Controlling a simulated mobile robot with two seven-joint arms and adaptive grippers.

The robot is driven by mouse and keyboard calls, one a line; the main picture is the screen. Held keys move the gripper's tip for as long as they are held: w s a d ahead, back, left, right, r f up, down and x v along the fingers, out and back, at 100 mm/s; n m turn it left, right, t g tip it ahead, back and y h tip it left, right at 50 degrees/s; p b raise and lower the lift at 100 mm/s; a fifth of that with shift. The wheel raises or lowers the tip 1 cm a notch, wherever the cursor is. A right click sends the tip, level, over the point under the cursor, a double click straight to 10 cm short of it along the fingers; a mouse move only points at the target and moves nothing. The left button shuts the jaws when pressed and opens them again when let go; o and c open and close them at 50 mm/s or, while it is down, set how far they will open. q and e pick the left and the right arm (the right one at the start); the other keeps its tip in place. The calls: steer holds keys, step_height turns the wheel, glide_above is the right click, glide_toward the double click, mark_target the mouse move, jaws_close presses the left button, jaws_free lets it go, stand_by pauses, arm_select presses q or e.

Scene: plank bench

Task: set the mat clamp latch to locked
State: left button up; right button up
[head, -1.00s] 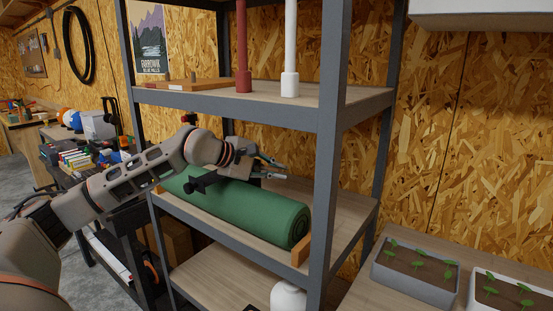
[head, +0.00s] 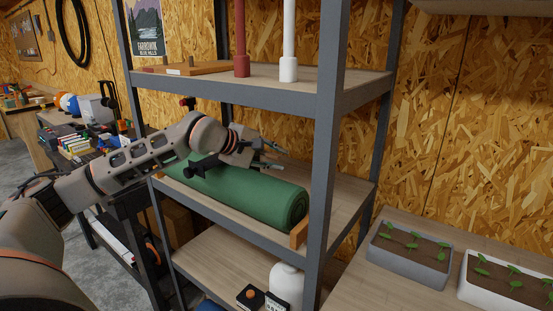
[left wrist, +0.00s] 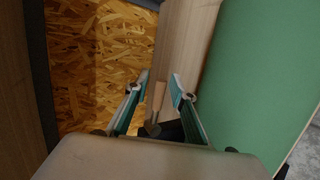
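A rolled green mat (head: 247,192) lies on the middle shelf of the grey rack, and it fills the right of the left wrist view (left wrist: 265,70). My left gripper (head: 277,156) is over the back side of the mat. Its two fingers (left wrist: 160,98) are apart, with nothing gripped. Between and beyond them is a small tan upright piece (left wrist: 158,96) above a dark part (left wrist: 165,130). I cannot tell for sure that this is the clamp latch, or how it is set. The head view shows no latch clearly; my gripper and the mat cover that area. My right gripper is out of view.
A grey rack post (head: 325,150) stands right of the gripper, and the upper shelf (head: 215,88) is above it. A wooden block (head: 299,235) sits at the mat's near end. A white jug (head: 287,283) stands below. Seedling planters (head: 408,262) are at right.

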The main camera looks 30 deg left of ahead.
mark_target(274, 158)
arm_select(q)
steer(key=shift+s+f, duration=0.1)
steer(key=shift+f, duration=0.1)
steer(key=v, duration=0.6)
steer(key=shift+s+a+r, duration=0.15)
steer(key=shift+a+r, duration=0.05)
steer(key=shift+s+r, duration=0.45)
steer(key=shift+s, duration=0.15)
steer(key=shift+s+a, duration=0.1)
